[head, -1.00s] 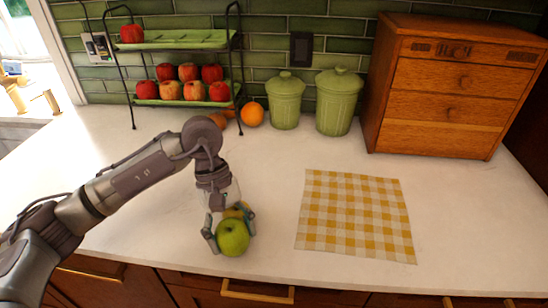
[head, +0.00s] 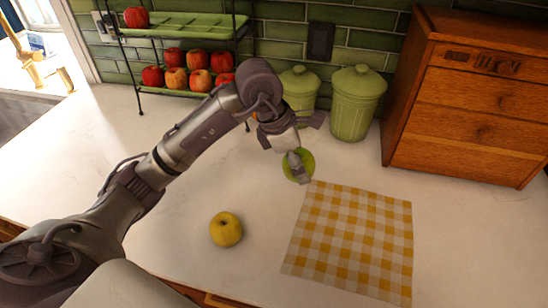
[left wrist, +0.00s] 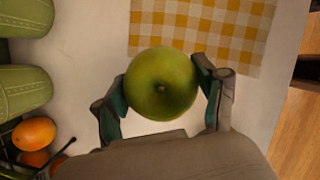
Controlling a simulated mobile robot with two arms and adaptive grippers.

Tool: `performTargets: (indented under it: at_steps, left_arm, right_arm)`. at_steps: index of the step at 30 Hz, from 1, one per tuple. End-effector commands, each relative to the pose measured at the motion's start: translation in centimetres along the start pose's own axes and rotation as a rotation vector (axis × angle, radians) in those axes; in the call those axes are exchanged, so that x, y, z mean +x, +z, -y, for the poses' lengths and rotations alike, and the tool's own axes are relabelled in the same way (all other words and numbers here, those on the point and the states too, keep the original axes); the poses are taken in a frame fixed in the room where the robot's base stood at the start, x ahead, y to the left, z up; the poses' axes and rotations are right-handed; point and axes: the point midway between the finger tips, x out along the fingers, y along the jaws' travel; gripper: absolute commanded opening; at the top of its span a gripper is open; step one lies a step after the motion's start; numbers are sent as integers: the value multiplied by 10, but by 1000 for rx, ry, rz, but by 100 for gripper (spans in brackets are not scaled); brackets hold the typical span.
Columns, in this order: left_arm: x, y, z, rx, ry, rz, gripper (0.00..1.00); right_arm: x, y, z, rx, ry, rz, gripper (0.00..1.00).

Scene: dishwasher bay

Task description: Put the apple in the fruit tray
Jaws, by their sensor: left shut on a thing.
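A green apple (left wrist: 162,84) is held between the two fingers of my left gripper (left wrist: 162,92) in the left wrist view. In the head view the green apple (head: 306,165) is partly hidden behind my left gripper (head: 297,165), near the back left corner of the checkered cloth. A yellow apple (head: 226,229) sits alone on the counter, left of the cloth. The two-level green fruit tray stand (head: 180,37) is at the back left, with one red apple (head: 136,17) on top and several red apples (head: 199,80) below. My right gripper is not in view.
A yellow checkered cloth (head: 352,240) lies on the counter. Two green canisters (head: 356,102) and a wooden drawer chest (head: 468,100) stand at the back. Oranges (left wrist: 35,132) lie near the canisters. The counter's left part is clear.

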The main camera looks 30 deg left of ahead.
Motion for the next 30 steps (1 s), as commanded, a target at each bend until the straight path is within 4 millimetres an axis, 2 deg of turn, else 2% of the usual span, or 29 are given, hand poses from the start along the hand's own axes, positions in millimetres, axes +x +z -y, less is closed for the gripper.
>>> performTargets:
  at_steps: [5,12,18,26,30]
  left_arm:
    - [0,-13,-14,-62,20,-3,25]
    - [15,-62,-50,-63,18,-6,25]
    - [26,-94,-76,-57,19,-3,25]
    - [36,-106,-83,-53,18,-1,25]
    - [54,-114,-82,-54,16,-1,25]
  right_arm:
    - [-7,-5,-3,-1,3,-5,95]
    - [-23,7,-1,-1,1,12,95]
    - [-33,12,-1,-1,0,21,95]
    - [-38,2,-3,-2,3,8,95]
    - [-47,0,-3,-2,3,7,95]
